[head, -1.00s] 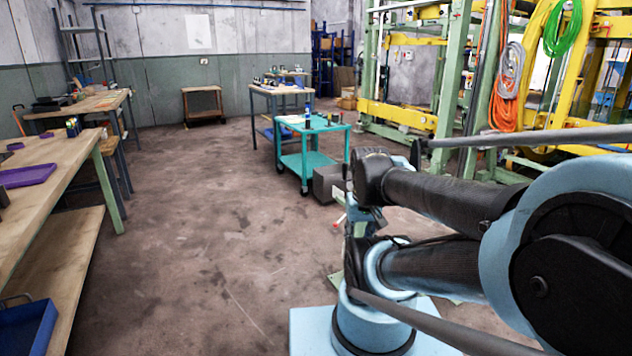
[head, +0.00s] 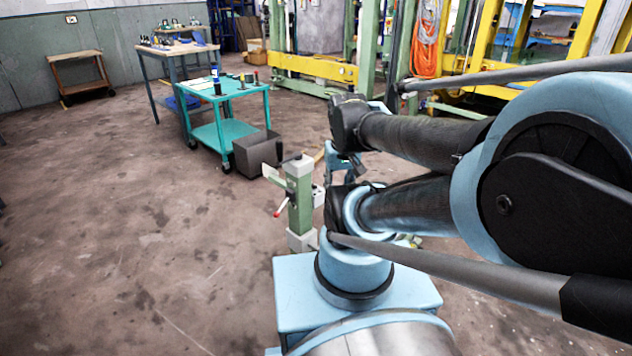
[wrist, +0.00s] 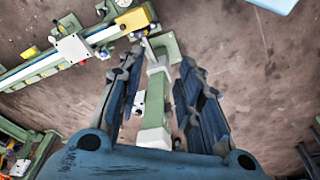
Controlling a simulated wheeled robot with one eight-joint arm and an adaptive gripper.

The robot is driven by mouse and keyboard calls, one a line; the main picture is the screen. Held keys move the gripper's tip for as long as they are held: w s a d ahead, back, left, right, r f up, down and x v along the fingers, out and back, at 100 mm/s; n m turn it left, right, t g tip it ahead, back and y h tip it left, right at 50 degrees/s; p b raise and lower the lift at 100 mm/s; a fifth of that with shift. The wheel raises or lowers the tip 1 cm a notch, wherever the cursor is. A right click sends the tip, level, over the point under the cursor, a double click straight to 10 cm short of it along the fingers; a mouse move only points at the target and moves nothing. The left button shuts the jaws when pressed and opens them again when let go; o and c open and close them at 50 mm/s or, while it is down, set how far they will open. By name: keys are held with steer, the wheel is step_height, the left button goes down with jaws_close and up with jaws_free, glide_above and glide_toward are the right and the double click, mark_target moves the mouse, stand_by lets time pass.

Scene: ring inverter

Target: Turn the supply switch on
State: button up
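No part in view can be picked out for certain as the supply switch. A green post (head: 299,200) with pale blocks at top and foot stands on the floor beside my arm, with a thin red-tipped lever (head: 283,205) on its left side. In the wrist view my gripper (wrist: 158,64) is open, its dark blue fingers apart. A green post with pale end blocks (wrist: 155,98) shows between the fingers, with no clear grip on it. In the head view my arm hides most of the gripper.
A green rail with a yellow block (wrist: 133,19) and a white plate (wrist: 72,48) crosses the wrist view's upper left. A teal trolley (head: 226,133) and a dark grey box (head: 256,153) stand beyond the post. Yellow and green racks fill the back right. The left floor is clear.

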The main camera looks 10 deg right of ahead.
steer(key=shift+o, duration=1.5)
steer(key=shift+s+r, duration=0.3)
steer(key=w+r+m+g+y, duration=0.1)
steer(key=w+r+m, duration=0.4)
steer(key=w, duration=0.6)
steer(key=m+g+y, duration=0.2)
steer(key=m+y, duration=0.1)
steer(key=m, duration=0.8)
glide_above(314, 184)
steer(key=w+d, duration=0.2)
steer(key=d, duration=0.5)
step_height(314, 184, down, 16)
steer(key=r, duration=0.1)
steer(key=x, duration=1.7)
steer(key=shift+s+a+f, duration=0.15)
steer(key=shift+a, duration=0.2)
